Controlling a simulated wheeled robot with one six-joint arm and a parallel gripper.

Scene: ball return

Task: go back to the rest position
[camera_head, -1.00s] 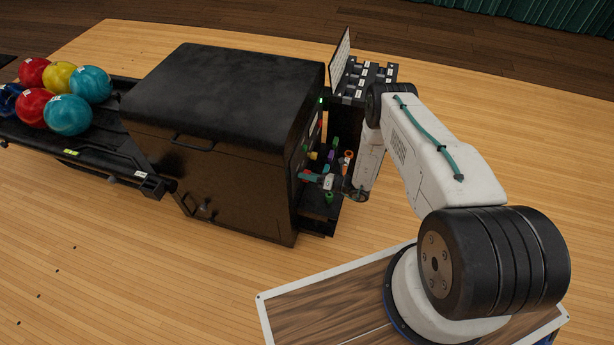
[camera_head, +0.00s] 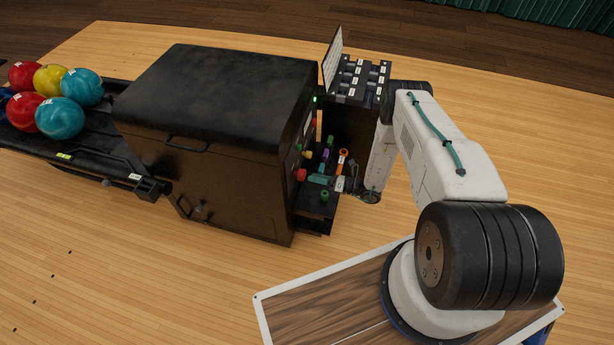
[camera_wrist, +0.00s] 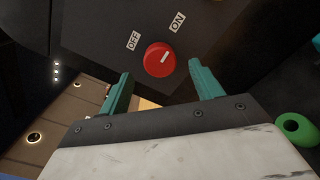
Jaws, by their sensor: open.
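My gripper (camera_wrist: 160,88) is open and empty in the wrist view, its two teal fingers apart. A red round knob (camera_wrist: 159,60) on a dark panel lies just beyond the fingertips, with white OFF and ON labels beside it. Its white mark points toward the ON side. In the head view my gripper (camera_head: 318,180) is at the open end of the black machine (camera_head: 220,130), close to the red knob (camera_head: 301,175). A gap shows between the fingers and the knob in the wrist view.
Small coloured parts, among them a green ring (camera_wrist: 297,129), sit on the machine's low shelf (camera_head: 313,222). A black rack with labelled slots (camera_head: 358,80) stands behind. Bowling balls (camera_head: 60,117) rest on the track at left. The wooden floor in front is clear.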

